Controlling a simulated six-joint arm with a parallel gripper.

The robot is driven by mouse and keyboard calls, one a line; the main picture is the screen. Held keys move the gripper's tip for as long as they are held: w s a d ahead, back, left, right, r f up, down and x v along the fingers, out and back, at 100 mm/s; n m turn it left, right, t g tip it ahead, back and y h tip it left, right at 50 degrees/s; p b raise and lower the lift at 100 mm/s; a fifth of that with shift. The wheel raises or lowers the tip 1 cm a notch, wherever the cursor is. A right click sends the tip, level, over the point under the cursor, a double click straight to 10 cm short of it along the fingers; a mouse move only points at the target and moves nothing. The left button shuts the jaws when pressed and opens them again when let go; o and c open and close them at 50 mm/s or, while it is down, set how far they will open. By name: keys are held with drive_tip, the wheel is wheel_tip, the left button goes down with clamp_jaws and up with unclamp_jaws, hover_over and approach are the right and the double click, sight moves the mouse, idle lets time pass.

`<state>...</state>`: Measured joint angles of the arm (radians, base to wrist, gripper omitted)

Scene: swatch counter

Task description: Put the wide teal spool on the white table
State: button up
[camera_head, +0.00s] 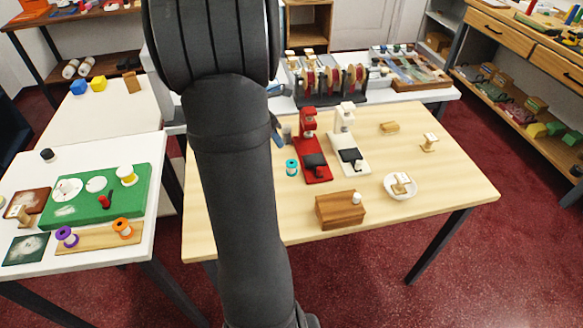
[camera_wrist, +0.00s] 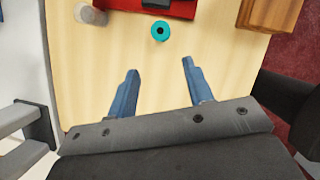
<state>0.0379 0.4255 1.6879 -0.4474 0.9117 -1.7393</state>
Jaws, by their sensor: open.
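The teal spool (camera_head: 292,167) stands on the light wooden table, left of the red press. In the wrist view the teal spool (camera_wrist: 161,31) is seen from above with a dark centre hole. My gripper (camera_wrist: 160,67) is open and empty, its two blue fingers apart. The spool lies beyond the fingertips, roughly in line with the gap between them, and is not touched. In the head view my arm hides most of the gripper; a bit of blue finger shows beside it. A white table (camera_head: 92,150) stands at the left.
The white table bears a green mat (camera_head: 140,185), a purple spool (camera_head: 66,237) and an orange spool (camera_head: 122,228) on a wooden board. On the wooden table (camera_head: 430,185) are a red press (camera_head: 310,140), a white press (camera_head: 346,135), a wooden block (camera_head: 340,210) and a white bowl (camera_head: 400,190).

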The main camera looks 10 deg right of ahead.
drive_tip(key=n, duration=0.1)
approach(291, 163)
drive_tip(key=x, duration=0.4)
drive_tip(key=shift+w+a+f, duration=0.1)
drive_tip(key=shift+f, duration=0.35)
drive_tip(key=shift+d+x, duration=0.1)
drive_tip(key=shift+x, duration=1.35)
drive_tip(key=shift+d+x, duration=0.15)
drive_tip(key=shift+x, duration=1.3)
drive_tip(key=c, duration=0.8)
drive_tip(key=shift+r, duration=0.1)
